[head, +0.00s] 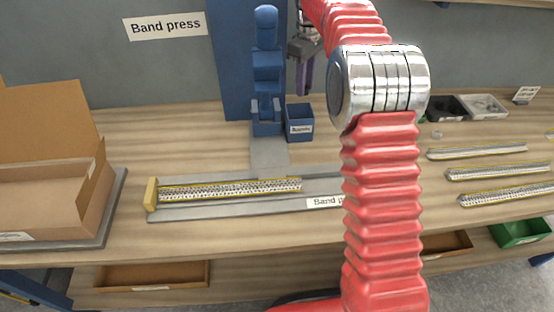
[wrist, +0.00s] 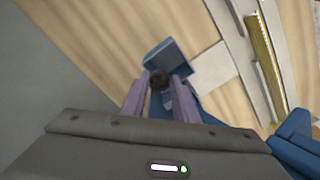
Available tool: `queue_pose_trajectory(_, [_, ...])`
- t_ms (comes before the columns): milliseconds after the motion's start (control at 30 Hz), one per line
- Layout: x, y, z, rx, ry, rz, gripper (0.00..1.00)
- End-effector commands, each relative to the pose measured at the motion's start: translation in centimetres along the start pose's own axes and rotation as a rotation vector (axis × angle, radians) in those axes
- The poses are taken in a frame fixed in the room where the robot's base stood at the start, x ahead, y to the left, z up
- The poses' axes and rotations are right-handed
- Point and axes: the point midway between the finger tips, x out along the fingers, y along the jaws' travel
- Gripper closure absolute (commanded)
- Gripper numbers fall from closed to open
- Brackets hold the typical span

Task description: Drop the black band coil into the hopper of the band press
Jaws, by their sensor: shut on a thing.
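The blue band press (head: 266,75) stands at the back of the bench. A small open blue box (head: 300,122) with a white label, apparently the hopper, sits at the right of its foot. My gripper (head: 303,88) hangs above this box, just right of the press. In the wrist view its purple fingers (wrist: 160,88) are shut on the small dark round coil (wrist: 158,79). The blue box (wrist: 165,57) shows beyond the coil, which overlaps its near edge in the picture. I cannot tell the height between them. The coil is not distinct in the head view.
A long strip (head: 230,189) lies in the grey track in front of the press. A cardboard box (head: 50,185) stands at left. Several strips (head: 480,151) and a black tray (head: 448,108) lie at right. Part of the press (wrist: 295,145) is close at the wrist view's lower right.

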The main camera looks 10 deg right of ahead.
Motion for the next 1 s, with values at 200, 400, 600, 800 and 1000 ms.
queue_pose_trajectory(200, [2.3, 0.0, 0.0, 0.0, -0.001, -0.001, 0.94])
queue_pose_trajectory(400, [3.9, 0.0, 0.0, 0.0, -0.001, -0.001, 0.94])
queue_pose_trajectory(600, [4.5, 0.0, 0.0, 0.0, 0.0, 0.0, 0.94])
queue_pose_trajectory(800, [4.5, 0.0, 0.0, 0.001, 0.0, 0.0, 0.94])
queue_pose_trajectory(1000, [4.5, 0.0, 0.1, 0.001, 0.0, 0.0, 0.61])
